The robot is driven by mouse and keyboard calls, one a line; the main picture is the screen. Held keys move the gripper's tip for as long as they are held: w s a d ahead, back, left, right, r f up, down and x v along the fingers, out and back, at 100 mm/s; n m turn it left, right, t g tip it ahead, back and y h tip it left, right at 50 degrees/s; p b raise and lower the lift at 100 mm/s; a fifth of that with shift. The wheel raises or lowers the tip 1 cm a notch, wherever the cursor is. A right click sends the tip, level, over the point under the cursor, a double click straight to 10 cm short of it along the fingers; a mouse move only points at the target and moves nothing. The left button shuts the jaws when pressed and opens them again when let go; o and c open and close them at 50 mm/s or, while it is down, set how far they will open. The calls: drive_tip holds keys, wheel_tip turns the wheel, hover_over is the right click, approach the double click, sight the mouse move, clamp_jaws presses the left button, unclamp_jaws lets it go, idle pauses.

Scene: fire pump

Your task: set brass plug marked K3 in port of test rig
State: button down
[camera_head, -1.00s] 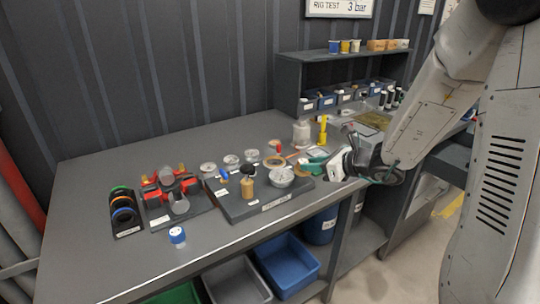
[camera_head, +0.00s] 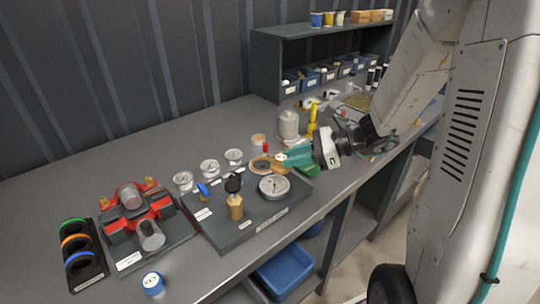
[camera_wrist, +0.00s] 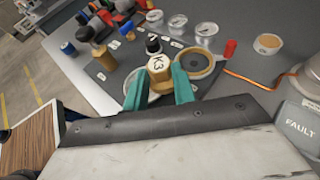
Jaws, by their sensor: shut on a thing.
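My gripper (camera_wrist: 160,84) is shut on a brass plug (camera_wrist: 160,70); the wrist view shows its pale top marked K3. In the head view my gripper (camera_head: 280,158), with green fingers, is above the bench at the right back of the test rig (camera_head: 237,237). The plug is hard to make out there. The rig is a dark low block with a round gauge (camera_head: 274,187), a brass fitting (camera_head: 236,207), a black knob (camera_head: 233,184) and a blue lever (camera_head: 203,189). I cannot make out the port.
Several round gauges (camera_head: 209,168) stand behind the rig. A red clamp fixture (camera_head: 137,217) and a rack of coloured rings (camera_head: 76,254) are at left. A blue-capped jar (camera_head: 153,284) stands in front. A pale bottle (camera_head: 289,124) and yellow tool (camera_head: 312,117) stand behind my gripper.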

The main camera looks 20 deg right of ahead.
drive_tip(key=w, duration=0.2)
drive_tip(key=w+a, duration=0.1)
drive_tip(key=w, duration=0.2)
drive_tip(key=w+a, duration=0.1)
drive_tip(key=w, duration=0.1)
drive_tip(key=shift+w+a+f, duration=0.15)
drive_tip(key=shift+f, duration=0.2)
drive_tip(key=shift+w+f, duration=0.15)
drive_tip(key=shift+f, duration=0.75)
drive_tip(key=shift+w+f, duration=0.1)
drive_tip(key=shift+f, duration=0.8)
drive_tip(key=shift+f, duration=0.2)
drive_tip(key=c, duration=1.1)
unclamp_jaws()
drive_tip(key=shift+c, duration=0.2)
